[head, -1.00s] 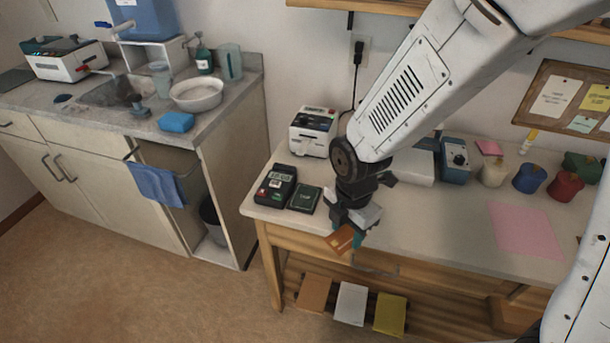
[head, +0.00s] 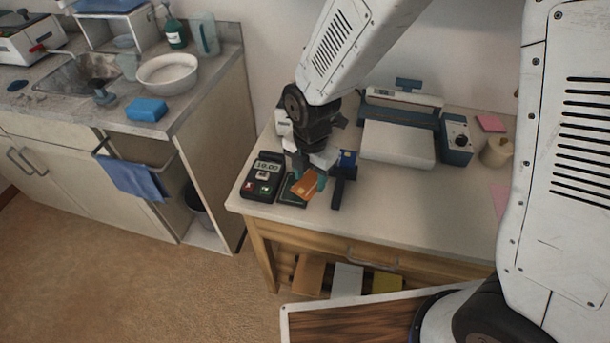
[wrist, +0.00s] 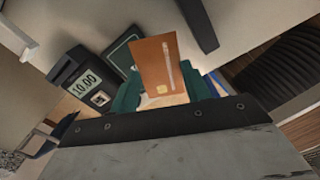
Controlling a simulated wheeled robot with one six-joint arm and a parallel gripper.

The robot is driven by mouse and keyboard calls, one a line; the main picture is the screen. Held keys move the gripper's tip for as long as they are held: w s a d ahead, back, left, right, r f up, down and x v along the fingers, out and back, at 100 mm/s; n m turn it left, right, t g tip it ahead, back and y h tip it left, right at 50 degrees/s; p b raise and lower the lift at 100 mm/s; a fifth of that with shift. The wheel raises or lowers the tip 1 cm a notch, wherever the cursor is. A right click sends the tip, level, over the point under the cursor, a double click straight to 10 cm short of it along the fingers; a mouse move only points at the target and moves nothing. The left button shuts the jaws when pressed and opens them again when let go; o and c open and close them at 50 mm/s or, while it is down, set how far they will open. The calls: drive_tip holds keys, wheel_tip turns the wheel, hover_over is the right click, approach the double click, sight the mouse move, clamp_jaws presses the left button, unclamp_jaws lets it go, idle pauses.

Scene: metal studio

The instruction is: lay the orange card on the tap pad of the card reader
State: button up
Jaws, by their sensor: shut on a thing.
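The orange card (head: 305,188) is held between the teal fingers of my gripper (head: 307,180), which is shut on it. In the wrist view the card (wrist: 159,68) sticks out beyond the fingers, with its chip near the gripper. The card reader (head: 262,178) is a black terminal showing 10.00, at the desk's left end. Its dark green tap pad (head: 287,201) lies just right of the terminal, partly hidden behind the card and gripper in the head view. The wrist view shows the pad (wrist: 117,54) beside the card. I cannot tell the card's height above it.
A dark stand (head: 338,192) with a blue card (head: 347,158) is close to the gripper's right. A white machine (head: 398,143) and a blue box with a dial (head: 456,140) stand farther right. The desk front is clear.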

sight(308, 180)
drive_tip(key=shift+w+a+f, duration=0.1)
drive_tip(key=shift+w+f, duration=0.2)
drive_tip(key=shift+f, duration=0.6)
drive_tip(key=shift+w+a+f, duration=0.1)
drive_tip(key=shift+w+f, duration=0.15)
drive_tip(key=shift+f, duration=0.65)
drive_tip(key=shift+f, duration=0.15)
drive_tip(key=o, duration=1)
wheel_tip(308, 180, up, 12)
drive_tip(key=shift+r, duration=0.2)
